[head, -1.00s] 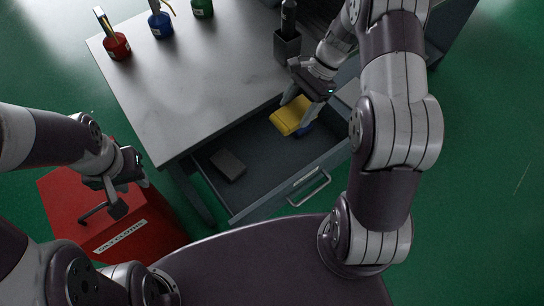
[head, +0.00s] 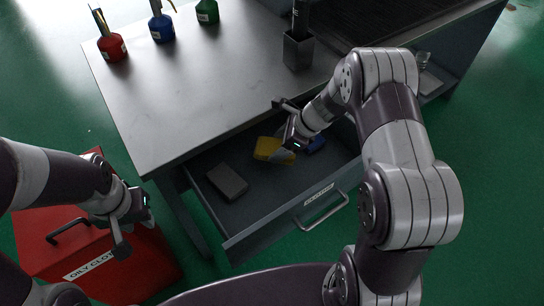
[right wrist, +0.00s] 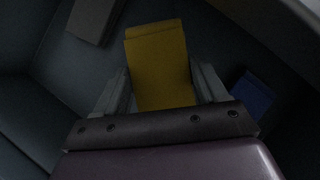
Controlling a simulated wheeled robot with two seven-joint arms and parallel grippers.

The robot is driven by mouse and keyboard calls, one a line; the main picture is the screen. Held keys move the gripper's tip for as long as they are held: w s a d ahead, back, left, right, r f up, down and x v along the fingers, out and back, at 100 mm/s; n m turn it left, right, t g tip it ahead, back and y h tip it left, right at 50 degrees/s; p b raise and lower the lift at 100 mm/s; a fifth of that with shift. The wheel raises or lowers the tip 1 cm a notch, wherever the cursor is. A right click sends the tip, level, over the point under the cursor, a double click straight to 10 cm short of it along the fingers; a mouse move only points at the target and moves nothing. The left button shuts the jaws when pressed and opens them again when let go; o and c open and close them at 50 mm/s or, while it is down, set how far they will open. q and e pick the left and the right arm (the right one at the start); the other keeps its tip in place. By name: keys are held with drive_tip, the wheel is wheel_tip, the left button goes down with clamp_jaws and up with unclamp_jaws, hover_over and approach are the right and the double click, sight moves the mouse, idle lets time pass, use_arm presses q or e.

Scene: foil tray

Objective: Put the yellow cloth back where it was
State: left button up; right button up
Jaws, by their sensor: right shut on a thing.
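The yellow cloth (head: 266,149), a folded block, is inside the open drawer (head: 285,207). My right gripper (head: 277,146) reaches down into the drawer and is shut on it. In the right wrist view the yellow cloth (right wrist: 158,65) sits between the two fingers. Whether the cloth touches the drawer floor is hard to tell. A blue folded item (head: 315,145) lies to its right, and also shows in the right wrist view (right wrist: 252,97). My left gripper (head: 133,222) is open and empty above the red bin.
A grey block (head: 227,181) lies in the drawer's left part. The red bin (head: 150,262), labelled for oily cloths, has a closed lid. Red (head: 112,47), blue (head: 161,28) and green (head: 207,11) bottles and a dark holder (head: 298,50) stand on the bench. The bench's middle is clear.

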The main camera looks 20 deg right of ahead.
drive_tip(key=shift+w+a+f, duration=0.65)
drive_tip(key=shift+a+f, duration=0.05)
drive_tip(key=shift+a, duration=0.1)
wheel_tip(320, 180, down, 4)
drive_tip(key=shift+r+b, duration=0.1)
drive_tip(key=shift+b, duration=0.5)
drive_tip(key=shift+w, duration=0.1)
